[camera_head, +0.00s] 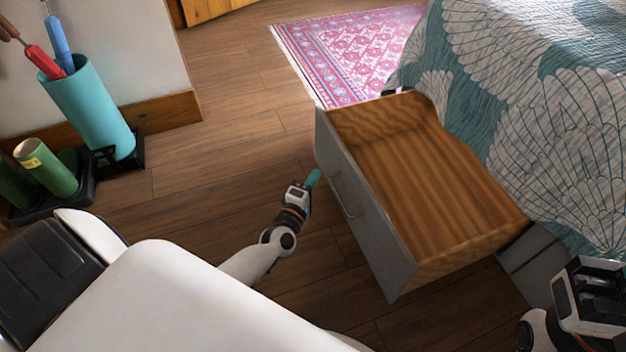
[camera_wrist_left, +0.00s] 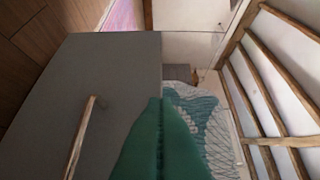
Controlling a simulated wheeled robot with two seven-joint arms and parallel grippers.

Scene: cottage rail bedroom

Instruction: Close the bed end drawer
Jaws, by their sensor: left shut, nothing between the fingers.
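The bed end drawer (camera_head: 440,190) is pulled well out from the bed, and its wooden inside is empty. Its grey front (camera_head: 377,232) carries a thin bar handle (camera_head: 340,194). In the left wrist view the grey front (camera_wrist_left: 115,75) fills the left side, with the handle (camera_wrist_left: 80,140) at lower left. My left gripper (camera_head: 314,178) is just off the front's outer side, near the handle. Its teal fingers (camera_wrist_left: 160,100) are shut and empty; I cannot tell whether they touch the front. My right gripper (camera_head: 600,290) is at the lower right; its fingertips are not clear.
The bed (camera_head: 530,100) has a teal and white patterned cover hanging beside the drawer. A pink rug (camera_head: 355,55) lies beyond. A teal cylinder (camera_head: 95,105) and green rolls (camera_head: 45,165) stand by the wall at left. The wooden floor (camera_head: 225,125) between is clear.

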